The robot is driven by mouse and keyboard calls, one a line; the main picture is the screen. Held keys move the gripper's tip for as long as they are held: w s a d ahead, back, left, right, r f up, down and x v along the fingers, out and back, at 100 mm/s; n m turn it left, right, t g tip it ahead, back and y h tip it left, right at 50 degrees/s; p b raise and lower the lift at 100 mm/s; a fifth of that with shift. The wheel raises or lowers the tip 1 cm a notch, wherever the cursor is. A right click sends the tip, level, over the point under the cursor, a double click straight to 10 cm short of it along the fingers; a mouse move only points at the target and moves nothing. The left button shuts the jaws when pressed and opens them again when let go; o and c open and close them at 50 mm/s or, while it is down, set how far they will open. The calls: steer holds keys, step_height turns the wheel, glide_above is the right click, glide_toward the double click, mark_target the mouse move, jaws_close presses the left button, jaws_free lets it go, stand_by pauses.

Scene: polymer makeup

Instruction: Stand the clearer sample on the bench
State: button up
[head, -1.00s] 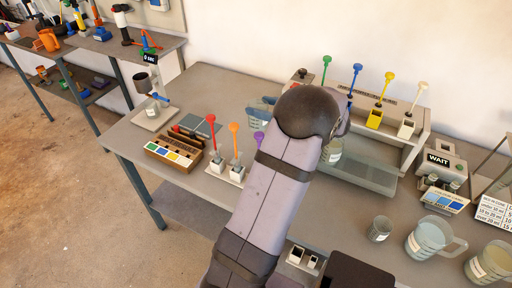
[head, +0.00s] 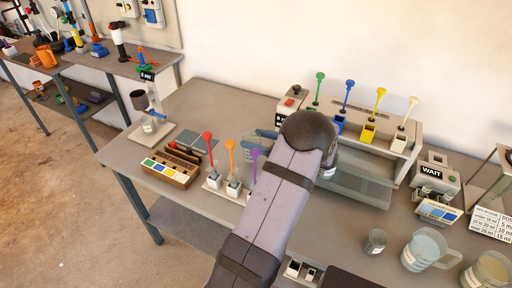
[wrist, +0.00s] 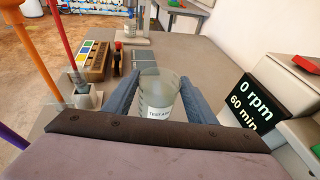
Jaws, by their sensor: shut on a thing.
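In the wrist view my gripper (wrist: 160,80) is shut on a clear beaker (wrist: 160,114), with one blue finger on each side. The beaker is upright, with a white label reading "TEST" and more letters that are partly cut off. Its contents look pale grey-green. Its base is hidden behind my wrist, so I cannot tell whether it touches the bench (head: 230,90). In the head view my arm hides most of the gripper and the held beaker. A second labelled beaker (head: 330,172) shows partly at the right of my arm, by the grey stirrer rack. I cannot compare how clear the two are.
Coloured paddles stand in holders, including a red one (head: 209,150), left of my arm. A "0 rpm" display (wrist: 252,103) is close at right. Jugs (head: 425,248) stand front right.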

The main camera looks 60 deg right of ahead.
step_height(320, 180, down, 4)
steer(key=shift+r+p, duration=0.25)
steer(key=shift+p, duration=0.2)
steer(key=shift+f, duration=0.1)
steer(key=shift+f+b, duration=0.2)
steer(key=shift+b, duration=0.1)
steer(key=o, duration=1.7)
steer(key=shift+o, duration=0.2)
steer(key=shift+r+p, duration=0.2)
steer(key=shift+p, duration=0.1)
steer(key=b+v, duration=0.3)
steer(key=v, duration=0.9)
steer(key=shift+a, duration=0.1)
